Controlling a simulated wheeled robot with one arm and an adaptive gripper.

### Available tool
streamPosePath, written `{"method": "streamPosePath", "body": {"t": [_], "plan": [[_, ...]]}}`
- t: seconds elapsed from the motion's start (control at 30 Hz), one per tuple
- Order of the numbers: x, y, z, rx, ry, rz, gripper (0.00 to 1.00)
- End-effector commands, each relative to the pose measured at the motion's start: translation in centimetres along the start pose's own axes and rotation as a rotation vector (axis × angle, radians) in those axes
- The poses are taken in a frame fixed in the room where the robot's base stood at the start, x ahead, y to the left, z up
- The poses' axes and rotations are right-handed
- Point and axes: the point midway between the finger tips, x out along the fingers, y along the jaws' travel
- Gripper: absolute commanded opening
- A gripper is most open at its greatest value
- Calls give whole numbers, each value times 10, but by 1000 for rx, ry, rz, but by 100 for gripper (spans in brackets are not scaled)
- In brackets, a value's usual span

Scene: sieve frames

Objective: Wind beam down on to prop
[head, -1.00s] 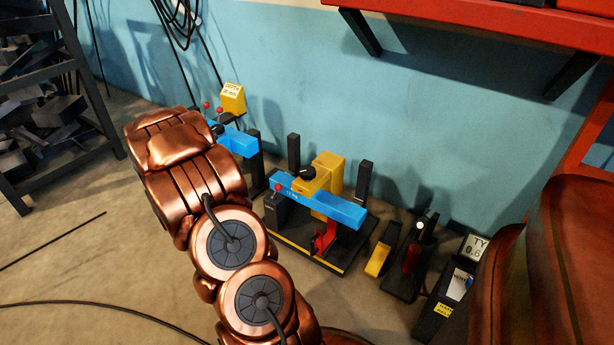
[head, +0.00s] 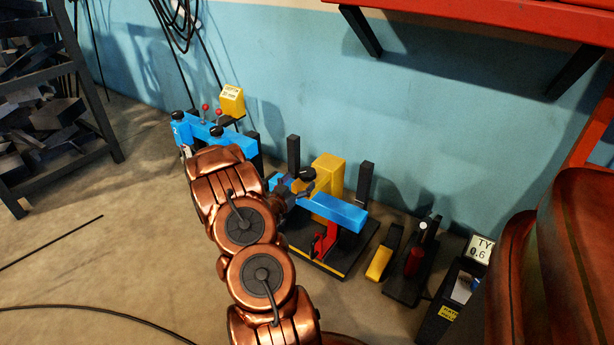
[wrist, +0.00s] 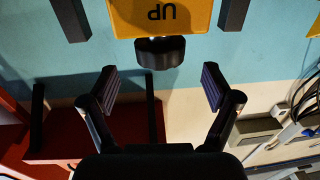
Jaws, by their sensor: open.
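The blue beam (head: 345,213) lies across a black-based fixture in the middle of the head view, in front of a yellow block (head: 328,172). A black knob (head: 307,174) sits by the yellow block, above the beam. A red prop (head: 324,241) stands under the beam; I cannot tell whether they touch. My gripper (head: 293,190) is beside the knob, over the beam's left part, which it and my arm partly hide. In the wrist view my gripper (wrist: 158,72) is open and empty. The knob (wrist: 160,52) appears centred just beyond the fingertips, below a yellow face marked UP (wrist: 160,15).
Black posts (head: 293,155) (head: 364,182) flank the yellow block. A stand with a red cylinder (head: 414,261) and a black box (head: 446,305) are right. A red shelf (head: 480,20) overhangs the wall.

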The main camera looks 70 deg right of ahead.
Motion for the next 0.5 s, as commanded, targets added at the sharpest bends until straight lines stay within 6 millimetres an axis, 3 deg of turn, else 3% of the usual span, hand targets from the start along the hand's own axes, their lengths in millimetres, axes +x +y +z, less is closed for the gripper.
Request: {"method": "streamPosePath", "body": {"t": [0.3,0.5], "plan": [[37,1,3,-1,-1,1,88],[50,0,2,-1,-3,0,88]]}}
